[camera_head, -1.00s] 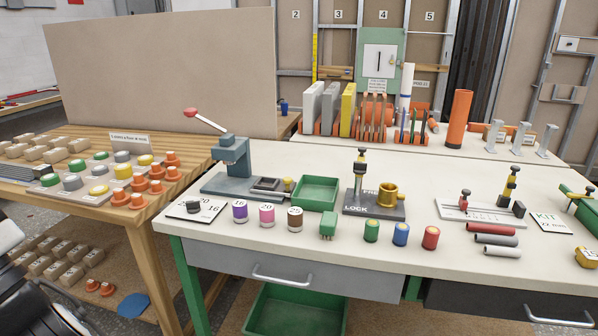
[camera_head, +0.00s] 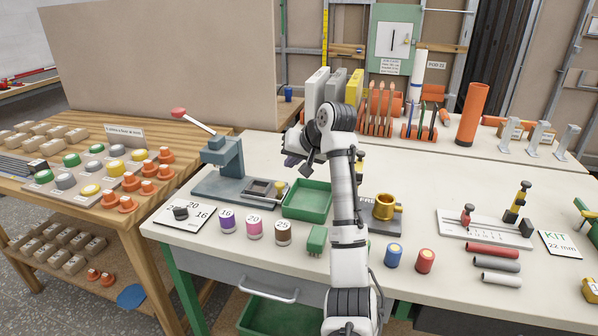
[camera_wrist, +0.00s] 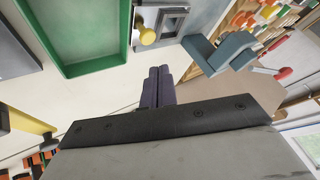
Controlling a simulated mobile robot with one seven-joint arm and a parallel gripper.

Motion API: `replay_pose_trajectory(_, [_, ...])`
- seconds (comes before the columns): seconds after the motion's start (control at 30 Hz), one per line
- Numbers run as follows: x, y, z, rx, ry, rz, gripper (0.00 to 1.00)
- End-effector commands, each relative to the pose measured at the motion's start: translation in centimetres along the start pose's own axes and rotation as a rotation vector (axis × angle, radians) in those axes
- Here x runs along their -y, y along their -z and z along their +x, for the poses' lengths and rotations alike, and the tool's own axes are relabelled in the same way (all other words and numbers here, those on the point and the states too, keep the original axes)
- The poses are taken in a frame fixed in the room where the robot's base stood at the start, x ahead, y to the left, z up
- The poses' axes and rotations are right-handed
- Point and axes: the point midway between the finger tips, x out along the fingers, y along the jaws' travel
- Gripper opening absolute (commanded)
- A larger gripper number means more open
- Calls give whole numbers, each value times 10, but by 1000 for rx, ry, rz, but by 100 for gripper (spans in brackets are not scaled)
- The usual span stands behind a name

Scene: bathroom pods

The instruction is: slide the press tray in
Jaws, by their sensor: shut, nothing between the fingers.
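The blue-grey press (camera_head: 225,160) stands at the left of the white table, with a red-knobbed lever raised to the upper left. Its grey press tray (camera_head: 258,191) lies at the right of the press base, extending out from under the press head. A yellow knob (camera_head: 281,186) is on the tray's right end. The wrist view also shows the tray (camera_wrist: 174,22) and its knob (camera_wrist: 147,36). My gripper (camera_head: 291,161) is shut and empty, above the table behind the tray's knob end. Its dark fingers (camera_wrist: 158,72) are apart from the knob, below it in the wrist view.
A green open bin (camera_head: 306,207) sits just right of the tray. Labelled jars (camera_head: 254,229) and a number card (camera_head: 184,214) stand in front of the press. My arm hides part of the lock fixture (camera_head: 384,212). A tall board (camera_head: 160,60) stands behind.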

Motion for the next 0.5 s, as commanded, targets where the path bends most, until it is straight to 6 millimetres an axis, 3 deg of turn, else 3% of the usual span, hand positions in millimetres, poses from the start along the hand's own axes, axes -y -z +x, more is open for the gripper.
replay_pose_trajectory(0.1, [-26, -6, -18, 77, -9, 58, 0])
replay_pose_trajectory(0.2, [-35, -10, -24, 107, -9, 78, 0])
replay_pose_trajectory(0.5, [-37, -11, -24, 114, -10, 81, 0])
